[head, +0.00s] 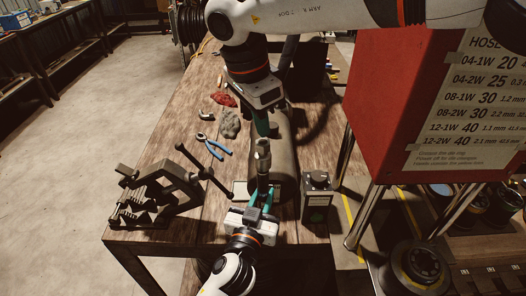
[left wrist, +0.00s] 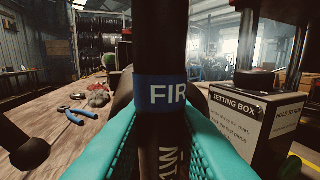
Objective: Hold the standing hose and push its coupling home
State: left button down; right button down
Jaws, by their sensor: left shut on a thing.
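The dark standing hose (head: 262,180) is upright near the front of the bench; in the left wrist view it (left wrist: 161,45) is black with a blue band (left wrist: 162,93) lettered "FIR". My left gripper (head: 262,200) is shut around the hose low down, its teal fingers on both sides. A grey metal coupling (head: 263,148) shows at the hose's top; how far it is seated cannot be told. My right gripper (head: 264,125) comes down from above, its teal fingertips right at the coupling's upper end. Whether they touch it, or are open or shut, is unclear.
A black vice-like clamp (head: 155,195) stands left, blue pliers (head: 212,146) and a red rag (head: 223,99) beyond it. A dark cylinder (head: 287,150) lies behind the hose. The setting box (head: 318,196) stands close right, and a red panel (head: 385,90) rises at right.

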jog(key=shift+a+x, duration=0.2)
jog(key=shift+x, duration=1.05)
jog(key=shift+s, duration=0.15)
jog(key=shift+w+d+v, duration=0.1)
jog(key=shift+d+v, duration=0.05)
jog(key=shift+v, duration=0.85)
jog(key=shift+w+d+v, duration=0.1)
jog(key=shift+d+v, duration=0.1)
jog(key=shift+v, duration=0.75)
jog(key=shift+w+d+v, duration=0.1)
jog(key=shift+d+v, duration=0.05)
jog(key=shift+v, duration=0.85)
jog(key=shift+w+r, duration=0.1)
jog(key=shift+r, duration=0.05)
pick_arm(q)
jog(key=c, duration=1.2)
grip_release()
jog(key=shift+o, duration=0.2)
